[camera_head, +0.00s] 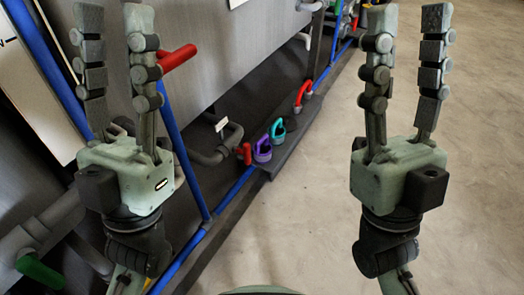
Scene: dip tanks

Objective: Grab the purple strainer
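The purple strainer (262,150) is small in the head view, near the middle, on a low dark ledge beside the tanks. A teal strainer (278,131) stands just behind it. My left gripper (115,22) points up at the left, with its two fingers apart and nothing between them. It is left of the purple strainer and much nearer to the camera. My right gripper (408,22) points up at the right, also with fingers apart and empty. It is right of the strainer, over the floor area. Neither gripper touches a strainer.
A red-handled item (303,93) is farther along the ledge (295,125). A red valve handle (243,153) is just left of the purple strainer. Grey pipes (217,152), blue pipes (184,150) and the grey tank (225,50) line the left. The concrete floor (300,215) is clear.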

